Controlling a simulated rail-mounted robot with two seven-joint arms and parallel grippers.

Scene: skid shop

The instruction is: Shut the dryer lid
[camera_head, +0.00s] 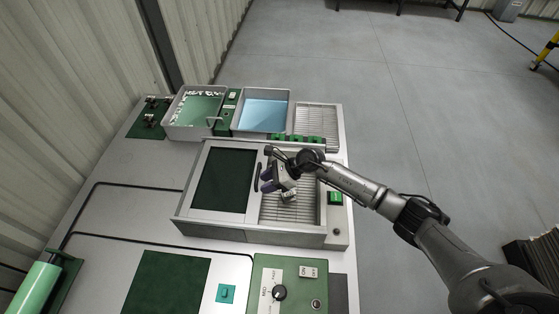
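The dryer (300,240) is a grey box in the middle of the bench. Its lid (224,180), a dark green panel in a grey frame, covers the left part. The right part is uncovered and shows a wire rack (290,213). A dark upright handle (257,177) stands at the lid's right edge. My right gripper (267,183) is over the uncovered part, pointing left, just right of the handle. I cannot tell whether it touches the handle or whether its fingers are open. A small grey piece (289,195) shows beneath the gripper, partly hidden. My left gripper is out of view.
Behind the dryer stand a tray with green contents (196,112), a blue-filled basin (263,113) and a slatted rack (317,119). In front is a control panel (290,285) with a knob. A green cylinder (38,288) lies at front left.

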